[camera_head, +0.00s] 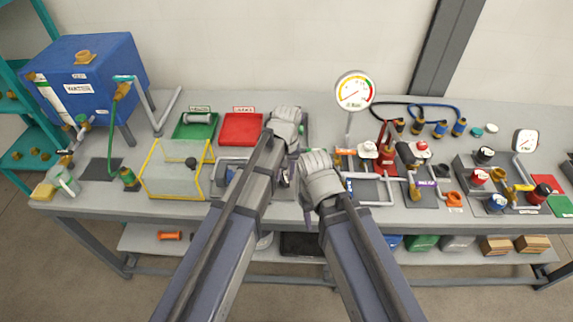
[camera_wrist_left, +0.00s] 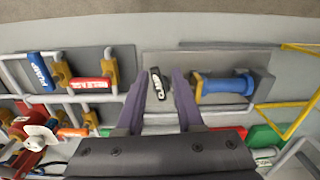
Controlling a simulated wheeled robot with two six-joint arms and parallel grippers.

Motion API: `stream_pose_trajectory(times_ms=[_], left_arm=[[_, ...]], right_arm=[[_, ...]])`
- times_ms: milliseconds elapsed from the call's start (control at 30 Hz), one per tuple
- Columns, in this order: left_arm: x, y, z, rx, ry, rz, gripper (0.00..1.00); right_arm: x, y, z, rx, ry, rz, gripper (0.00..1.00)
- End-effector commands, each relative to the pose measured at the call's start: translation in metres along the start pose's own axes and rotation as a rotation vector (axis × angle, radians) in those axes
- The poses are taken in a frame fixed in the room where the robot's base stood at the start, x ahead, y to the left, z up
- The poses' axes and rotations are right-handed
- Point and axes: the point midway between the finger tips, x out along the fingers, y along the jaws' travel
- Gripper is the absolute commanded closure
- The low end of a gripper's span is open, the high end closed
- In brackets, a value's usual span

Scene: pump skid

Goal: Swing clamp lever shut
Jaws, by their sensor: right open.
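The black clamp lever (camera_wrist_left: 157,84), lettered CLAMP, stands over a grey plate in the left wrist view. My left gripper (camera_wrist_left: 160,75) is open, with one purple finger on each side of the lever; nothing is held, and I cannot tell whether a finger touches it. In the head view my left gripper (camera_head: 292,148) is above the bench middle, seen from behind, and my arms cover most of the clamp. My right gripper (camera_head: 306,200) is lower and close beside it, with its fingertips mostly hidden. A blue cylinder (camera_wrist_left: 225,85) lies in a grey holder beside the lever.
A blue PUMP lever (camera_wrist_left: 41,71) and a red RELEASE lever (camera_wrist_left: 92,84) sit on nearby pipework. A yellow-framed clear box (camera_head: 165,180) stands left of my arms. A gauge (camera_head: 354,90) rises behind. Green and red trays (camera_head: 241,129) lie at the back.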

Motion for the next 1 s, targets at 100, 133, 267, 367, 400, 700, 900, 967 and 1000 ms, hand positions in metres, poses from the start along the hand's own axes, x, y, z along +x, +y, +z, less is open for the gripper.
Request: stream_pose_trajectory(times_ms=[100, 133, 267, 367, 400, 700, 900, 967, 1000], left_arm=[[-0.005, 0.006, -0.047, -0.105, 0.002, 0.021, 0.64], [-0.005, 0.006, -0.051, -0.121, 0.002, 0.024, 0.64], [-0.005, 0.006, -0.055, -0.148, 0.003, 0.029, 0.64], [-0.004, 0.005, -0.053, -0.146, 0.003, 0.029, 0.64], [-0.002, 0.005, -0.053, -0.146, 0.003, 0.029, 0.64], [0.021, 0.006, -0.053, -0.144, 0.003, 0.029, 0.64], [0.048, 0.007, -0.053, -0.143, 0.003, 0.029, 0.64], [0.055, 0.007, -0.053, -0.143, 0.003, 0.029, 0.64], [0.06, 0.007, -0.053, -0.143, 0.003, 0.029, 0.64]], right_arm=[[-0.005, 0.001, 0.0, 0.0, 0.0, 0.0, 0.5], [-0.005, 0.001, 0.0, 0.0, 0.0, 0.0, 0.5], [-0.005, 0.0, 0.0, 0.0, 0.0, 0.0, 0.5], [-0.003, 0.0, 0.0, 0.0, 0.0, 0.0, 0.5], [-0.002, 0.0, 0.0, 0.0, 0.0, 0.0, 0.5], [0.021, -0.002, -0.001, 0.001, 0.0, 0.0, 0.5], [0.048, -0.005, -0.003, 0.001, 0.0, 0.0, 0.5], [0.055, -0.005, -0.003, 0.002, 0.0, 0.0, 0.5], [0.06, -0.006, -0.004, 0.002, 0.0, 0.0, 0.5]])
